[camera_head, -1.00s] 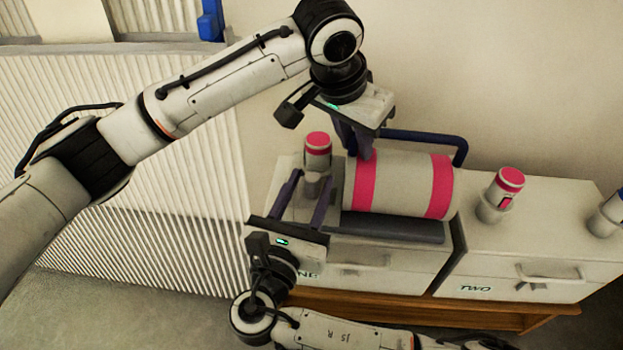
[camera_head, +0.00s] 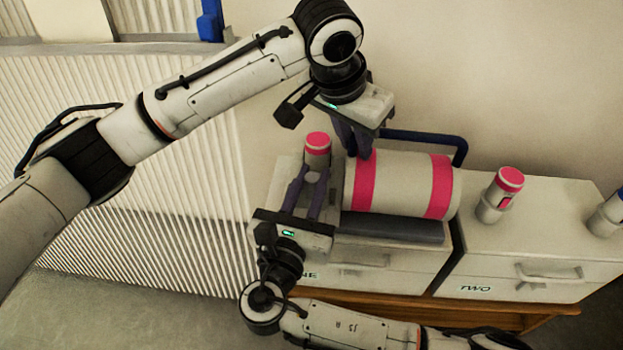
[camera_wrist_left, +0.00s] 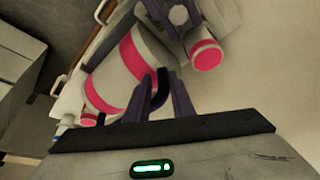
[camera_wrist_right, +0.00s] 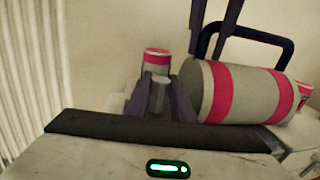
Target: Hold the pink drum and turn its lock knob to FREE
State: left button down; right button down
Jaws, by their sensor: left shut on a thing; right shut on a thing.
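The drum (camera_head: 400,185), pale with two pink bands, lies on its side on a dark base (camera_head: 390,228). It also shows in the left wrist view (camera_wrist_left: 115,80) and right wrist view (camera_wrist_right: 245,95). My left gripper (camera_head: 360,153) is shut at the drum's dark blue handle (camera_head: 440,138), above the drum's left end; its fingers hide part of the grip. My right gripper (camera_head: 307,190) is shut on the grey lock knob (camera_wrist_right: 158,96) at the drum's left end, one finger on each side. No FREE marking is readable.
A pink-topped canister (camera_head: 317,148) stands close behind the knob. Another pink-topped canister (camera_head: 503,192) and a blue-topped one (camera_head: 612,215) stand to the right. Below are white drawers; one is labelled TWO (camera_head: 530,290). A wall is behind; a ribbed panel (camera_head: 190,200) is left.

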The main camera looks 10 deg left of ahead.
jog(key=shift+f+n+y, duration=0.1)
jog(key=shift+n+y, duration=0.2)
jog(key=shift+y, duration=0.2)
jog(key=n+y, duration=0.3)
jog(key=y, duration=0.2)
jog(key=shift+n+g+y, duration=0.7)
jog(key=shift+n+y, duration=1)
jog(key=shift+y, duration=0.7)
jog(key=shift+a+y, duration=0.15)
jog(key=shift+y, duration=0.15)
jog(key=c, duration=1.5)
grip_release()
jog(key=shift+c, duration=0.2)
